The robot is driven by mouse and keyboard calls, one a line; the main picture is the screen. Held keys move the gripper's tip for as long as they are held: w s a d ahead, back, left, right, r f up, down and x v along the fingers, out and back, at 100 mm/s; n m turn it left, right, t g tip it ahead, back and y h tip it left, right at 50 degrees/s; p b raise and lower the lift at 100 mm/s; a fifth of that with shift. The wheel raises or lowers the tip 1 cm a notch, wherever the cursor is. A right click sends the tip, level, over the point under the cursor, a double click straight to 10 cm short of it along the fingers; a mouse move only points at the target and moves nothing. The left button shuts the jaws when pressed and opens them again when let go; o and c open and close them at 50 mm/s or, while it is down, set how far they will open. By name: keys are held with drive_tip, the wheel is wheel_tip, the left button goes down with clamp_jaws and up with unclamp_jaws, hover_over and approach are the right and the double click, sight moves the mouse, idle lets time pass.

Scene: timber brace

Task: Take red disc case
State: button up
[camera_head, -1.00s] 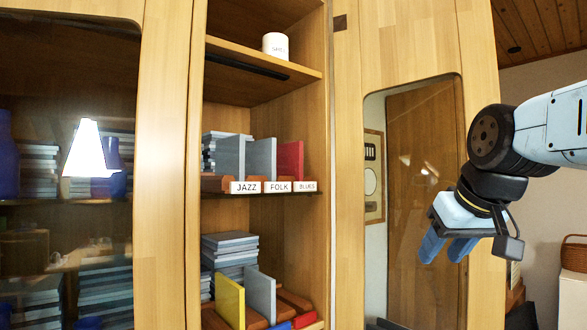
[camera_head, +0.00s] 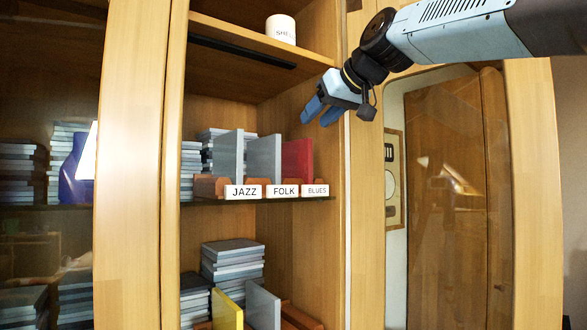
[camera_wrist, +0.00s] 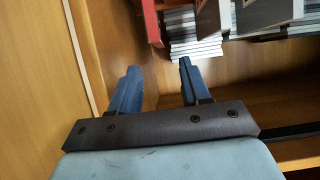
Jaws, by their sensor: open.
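The red disc case (camera_head: 297,160) stands upright on the middle shelf, in the slot behind the BLUES label (camera_head: 316,191). It is the rightmost case in the row, close to the cabinet's right wall. In the wrist view a red case (camera_wrist: 153,22) shows at the top, beyond my fingertips and partly cut off by the frame edge. My gripper (camera_head: 320,112) is open and empty, above and to the right of the red case, at the front of the cabinet opening. Its two blue fingers (camera_wrist: 160,72) are spread apart and touch no case.
Grey cases (camera_head: 264,160) stand left of the red one, behind the JAZZ label (camera_head: 243,192) and FOLK label (camera_head: 284,191). An upper shelf (camera_head: 245,72) holds a white mug (camera_head: 281,28). A yellow case (camera_head: 227,312) stands on the lower shelf. A wooden post (camera_head: 363,200) borders the right side.

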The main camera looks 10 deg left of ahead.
sight(296, 144)
drive_tip(key=x, duration=0.5)
drive_tip(key=shift+f, duration=0.1)
drive_tip(key=shift+f+x, duration=0.15)
drive_tip(key=shift+x, duration=1.2)
drive_tip(key=shift+f+x, duration=0.15)
drive_tip(key=shift+x, duration=1.2)
drive_tip(key=shift+s+d, duration=0.1)
drive_tip(key=shift+d, duration=0.1)
clamp_jaws()
